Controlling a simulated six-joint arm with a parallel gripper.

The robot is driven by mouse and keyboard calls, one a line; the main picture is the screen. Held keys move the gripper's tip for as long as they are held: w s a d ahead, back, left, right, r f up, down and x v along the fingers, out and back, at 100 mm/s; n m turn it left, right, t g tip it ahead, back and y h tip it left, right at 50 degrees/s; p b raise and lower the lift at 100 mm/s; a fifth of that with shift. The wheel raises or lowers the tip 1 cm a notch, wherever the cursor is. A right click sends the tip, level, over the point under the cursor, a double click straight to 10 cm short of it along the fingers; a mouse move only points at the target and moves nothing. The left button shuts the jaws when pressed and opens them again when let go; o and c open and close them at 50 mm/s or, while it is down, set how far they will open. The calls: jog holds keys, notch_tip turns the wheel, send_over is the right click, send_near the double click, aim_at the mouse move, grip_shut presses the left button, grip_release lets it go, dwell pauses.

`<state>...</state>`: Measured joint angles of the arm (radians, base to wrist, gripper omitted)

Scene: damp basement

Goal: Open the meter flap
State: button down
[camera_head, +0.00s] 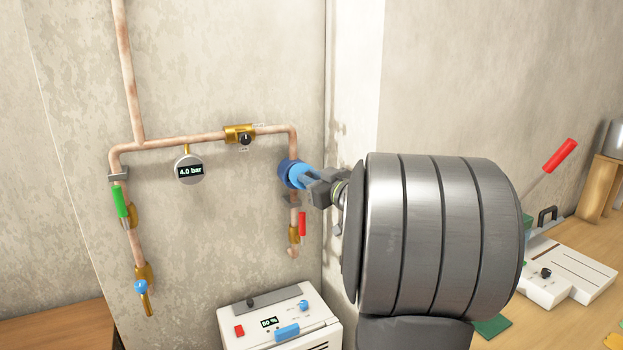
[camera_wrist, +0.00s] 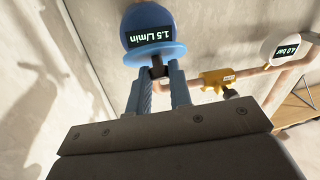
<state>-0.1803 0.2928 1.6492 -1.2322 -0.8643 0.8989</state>
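The meter (camera_wrist: 150,12) is a dark blue round body with a lit display reading 1.5 L/min, upside down in the wrist view. A lighter blue round flap (camera_wrist: 152,52) stands out from it, so the display is uncovered. A small black tab (camera_wrist: 157,72) sits at the flap's edge. In the head view, my gripper (camera_head: 308,178) reaches the lighter blue flap (camera_head: 298,175) on the meter (camera_head: 285,172); my arm hides part of this area.
Copper pipework carries a pressure gauge (camera_head: 189,168) reading 4.0 bar, a brass valve (camera_head: 240,134), a green lever (camera_head: 120,202) and a red lever (camera_head: 302,224) just below the meter. A white control box (camera_head: 280,325) stands below. The wall corner is close to my gripper's right.

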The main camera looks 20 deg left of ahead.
jog(key=shift+r, duration=0.1)
jog(key=shift+d+r+g+h, duration=0.1)
jog(key=shift+r+g+h, duration=0.95)
jog(key=shift+h, duration=0.25)
jog(key=shift+w+a+r+m+g+h, duration=0.1)
jog(key=shift+r+m+g+h, duration=0.2)
jog(key=shift+r+g+h, duration=0.45)
jog(key=shift+w+a+r+m+g+h, duration=0.1)
jog(key=shift+r+m+g+h, duration=0.2)
jog(key=shift+r+g+h, duration=0.45)
jog(key=shift+f+h, duration=0.15)
jog(key=shift+h, duration=0.15)
jog(key=c, duration=1.3)
grip_release()
jog(key=shift+s, duration=0.1)
jog(key=v, duration=1.7)
jog(key=shift+s, duration=0.25)
